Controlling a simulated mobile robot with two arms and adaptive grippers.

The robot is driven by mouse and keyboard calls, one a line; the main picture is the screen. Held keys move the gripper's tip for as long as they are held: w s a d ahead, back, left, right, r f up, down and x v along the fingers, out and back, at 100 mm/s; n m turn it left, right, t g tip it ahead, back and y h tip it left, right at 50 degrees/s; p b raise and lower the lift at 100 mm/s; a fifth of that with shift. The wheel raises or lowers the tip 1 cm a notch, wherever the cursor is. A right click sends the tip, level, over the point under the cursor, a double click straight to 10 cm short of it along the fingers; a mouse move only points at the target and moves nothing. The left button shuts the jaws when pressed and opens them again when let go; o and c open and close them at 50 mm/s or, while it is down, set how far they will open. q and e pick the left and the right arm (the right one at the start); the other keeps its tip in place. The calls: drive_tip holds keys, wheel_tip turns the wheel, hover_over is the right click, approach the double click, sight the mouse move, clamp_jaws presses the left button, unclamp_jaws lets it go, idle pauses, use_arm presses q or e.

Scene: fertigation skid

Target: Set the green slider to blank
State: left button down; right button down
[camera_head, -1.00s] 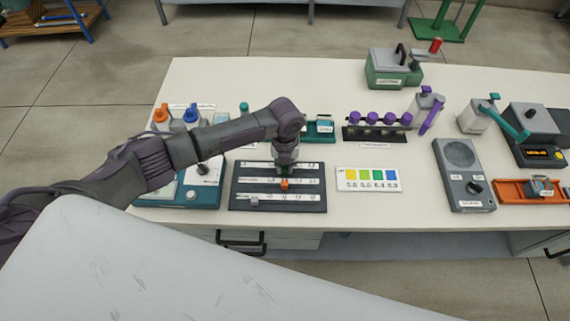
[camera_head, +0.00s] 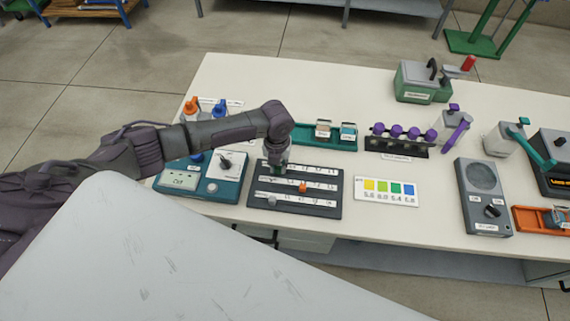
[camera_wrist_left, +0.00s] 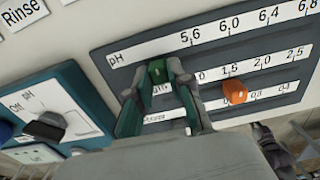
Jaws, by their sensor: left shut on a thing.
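The dark slider panel (camera_head: 325,209) lies on the bench with three white scale strips. In the left wrist view, the top strip (camera_wrist_left: 215,32) reads pH, 5.6, 6.0, 6.4, 6.8. The green slider (camera_wrist_left: 158,72) is just below that strip, near its left end, left of the 5.6 mark. My left gripper (camera_wrist_left: 160,90) points down with its fingers shut on the green slider; in the head view the gripper (camera_head: 276,168) covers most of it. The orange slider (camera_wrist_left: 235,92) is on the row below, further right. My right gripper is not in view.
A grey slider (camera_head: 271,199) is on the lowest row. A teal box with a dial (camera_head: 224,189) stands close to the panel's left. A colour chart (camera_head: 388,191) lies to the right. Purple-knobbed rack (camera_head: 396,145) and teal tray (camera_head: 300,134) stand behind.

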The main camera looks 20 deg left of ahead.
use_arm(q)
drive_tip(key=shift+a, duration=0.2)
drive_tip(key=c, duration=1)
unclamp_jaws()
drive_tip(key=shift+a, duration=0.15)
drive_tip(key=shift+c, duration=0.2)
drive_tip(key=shift+r, duration=0.3)
wheel_tip(320, 180, up, 12)
drive_tip(key=shift+f, duration=0.25)
